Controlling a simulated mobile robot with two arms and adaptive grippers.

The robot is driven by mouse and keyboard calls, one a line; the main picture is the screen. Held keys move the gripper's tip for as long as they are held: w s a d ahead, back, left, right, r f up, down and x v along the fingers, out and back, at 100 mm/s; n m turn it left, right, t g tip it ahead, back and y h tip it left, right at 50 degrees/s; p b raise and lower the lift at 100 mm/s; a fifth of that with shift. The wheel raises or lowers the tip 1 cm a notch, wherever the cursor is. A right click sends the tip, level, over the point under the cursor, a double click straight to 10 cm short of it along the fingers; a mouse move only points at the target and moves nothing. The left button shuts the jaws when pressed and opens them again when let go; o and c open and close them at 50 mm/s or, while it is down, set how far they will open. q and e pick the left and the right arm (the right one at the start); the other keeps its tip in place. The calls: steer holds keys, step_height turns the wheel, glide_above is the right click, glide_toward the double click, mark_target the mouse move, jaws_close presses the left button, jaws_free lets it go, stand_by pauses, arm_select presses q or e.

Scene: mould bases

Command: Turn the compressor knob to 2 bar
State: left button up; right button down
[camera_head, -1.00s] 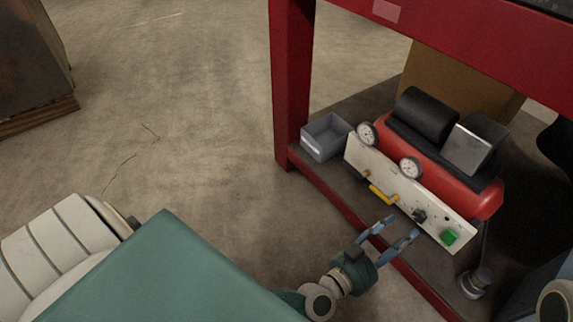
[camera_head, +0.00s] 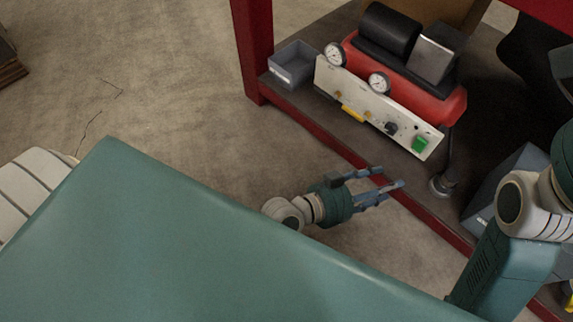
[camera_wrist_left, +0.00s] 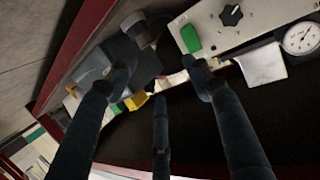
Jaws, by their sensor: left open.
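The red compressor (camera_head: 437,104) sits on the low shelf of the red bench. Its white front panel (camera_head: 352,94) carries two round gauges (camera_head: 379,83), a yellow part (camera_head: 352,114), a black knob (camera_head: 391,128) and a green switch (camera_head: 420,144). The knob also shows in the wrist view (camera_wrist_left: 231,14), near the top edge; its setting is too small to read. My left gripper (camera_head: 391,177) is open and empty, in front of the shelf edge, apart from the knob. In the wrist view its three fingers (camera_wrist_left: 160,80) are spread below the panel. My right gripper is out of view.
A grey bin (camera_head: 292,64) stands left of the compressor. A red bench leg (camera_head: 254,50) and the red shelf edge (camera_head: 330,140) are close by. A dark cylindrical part (camera_head: 440,185) sits right of the panel. My right arm shows at the right.

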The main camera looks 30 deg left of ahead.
arm_select(q)
steer(key=s+a+f+n+g+y+p, duration=0.1)
steer(key=s+a+f+n+g+y, duration=0.1)
steer(key=s+a, duration=0.4)
steer(key=s+a+f+n+g+y+p, duration=0.2)
steer(key=s+a+g+y, duration=0.3)
steer(key=a, duration=0.7)
steer(key=shift+s+a+f+y+p, duration=0.3)
steer(key=shift+s+a+f, duration=0.15)
steer(key=shift+s, duration=0.75)
